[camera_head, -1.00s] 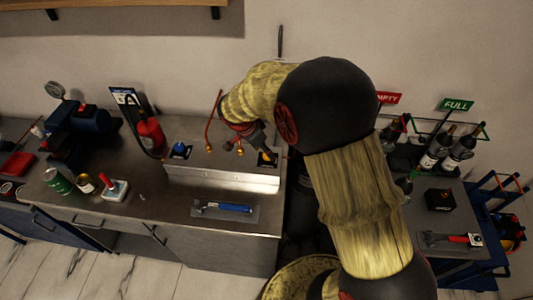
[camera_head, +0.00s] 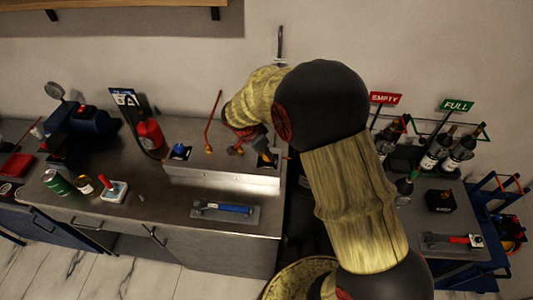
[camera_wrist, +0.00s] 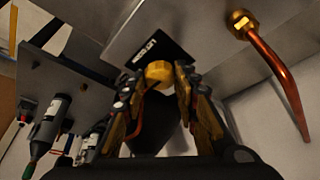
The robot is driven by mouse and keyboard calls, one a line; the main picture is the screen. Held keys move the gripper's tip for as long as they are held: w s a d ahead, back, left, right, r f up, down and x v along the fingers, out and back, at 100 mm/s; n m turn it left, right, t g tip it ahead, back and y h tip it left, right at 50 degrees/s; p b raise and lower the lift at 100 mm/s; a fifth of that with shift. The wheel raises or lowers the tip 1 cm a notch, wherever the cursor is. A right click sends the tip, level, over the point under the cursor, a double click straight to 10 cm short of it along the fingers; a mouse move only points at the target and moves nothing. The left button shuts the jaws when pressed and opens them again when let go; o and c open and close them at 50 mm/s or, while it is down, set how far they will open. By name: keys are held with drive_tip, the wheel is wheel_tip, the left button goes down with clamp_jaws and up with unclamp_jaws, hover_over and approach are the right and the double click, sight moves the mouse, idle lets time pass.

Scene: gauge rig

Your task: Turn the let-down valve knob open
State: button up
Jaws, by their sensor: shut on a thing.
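The let-down valve knob (camera_wrist: 158,72) is a small yellow-gold knob beside a black label plate (camera_wrist: 152,47) in the wrist view. My gripper (camera_wrist: 160,82) has its fingers on both sides of the knob and is shut on it. In the head view my gripper (camera_head: 262,150) reaches down to the right end of the metal panel (camera_head: 222,178). The knob is largely hidden there by my gripper. How far the knob is turned cannot be read.
A copper pipe with a brass fitting (camera_wrist: 240,22) stands close beside my gripper. A blue knob (camera_head: 180,151) sits at the panel's left end, near a red cylinder (camera_head: 150,137). A blue-handled tool (camera_head: 228,208) lies in front. Bottles (camera_head: 438,148) stand at right.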

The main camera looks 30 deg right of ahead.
drive_tip(key=c, duration=0.5)
